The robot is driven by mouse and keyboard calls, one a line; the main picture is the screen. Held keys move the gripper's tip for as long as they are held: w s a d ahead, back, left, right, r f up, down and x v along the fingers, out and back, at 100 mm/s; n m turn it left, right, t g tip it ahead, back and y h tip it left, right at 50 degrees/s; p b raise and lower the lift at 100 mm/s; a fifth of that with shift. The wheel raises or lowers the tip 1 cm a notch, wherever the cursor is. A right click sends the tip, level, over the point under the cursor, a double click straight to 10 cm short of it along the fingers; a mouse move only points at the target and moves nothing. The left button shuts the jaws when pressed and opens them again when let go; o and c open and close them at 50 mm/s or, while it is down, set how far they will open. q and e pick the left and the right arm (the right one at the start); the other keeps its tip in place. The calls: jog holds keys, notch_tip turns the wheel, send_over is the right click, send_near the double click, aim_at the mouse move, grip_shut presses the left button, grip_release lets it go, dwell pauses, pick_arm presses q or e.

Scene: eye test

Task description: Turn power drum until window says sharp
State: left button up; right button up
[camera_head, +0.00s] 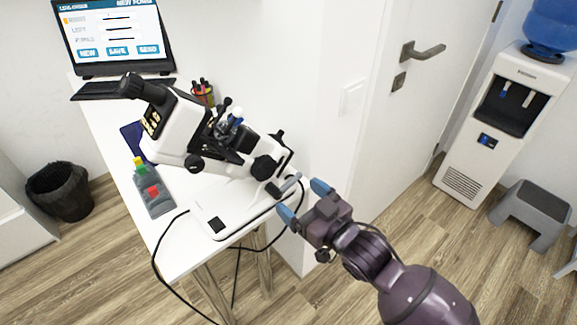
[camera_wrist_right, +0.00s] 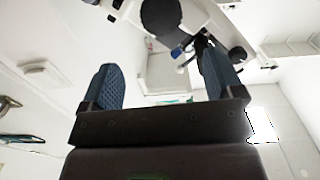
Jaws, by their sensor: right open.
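A white and black lens-measuring instrument (camera_head: 225,180) stands tilted on its white base on the narrow white table. A large round black knob (camera_head: 267,166) is on its near side, and a smaller black knob (camera_head: 194,163) sits further left; I cannot tell which is the power drum. No window wording is readable. A short grey lever (camera_head: 289,185) sticks out low on the right. My right gripper (camera_head: 303,201) is open with blue-grey fingertips, just right of this lever; contact is unclear. In the right wrist view, the open fingers (camera_wrist_right: 160,78) have black and white instrument parts beyond them. My left gripper is out of view.
A laptop (camera_head: 115,40), a pen cup (camera_head: 202,93) and a grey tray with coloured items (camera_head: 154,203) are on the white table (camera_head: 108,122). Black cables hang off its edge. A door (camera_head: 395,140), water dispenser (camera_head: 500,120) and grey stool (camera_head: 533,210) stand right.

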aim_at(267, 169)
jog(key=b+x, duration=0.1)
jog(key=x, duration=1)
jog(key=shift+s, duration=0.1)
jog(key=c, duration=0.9)
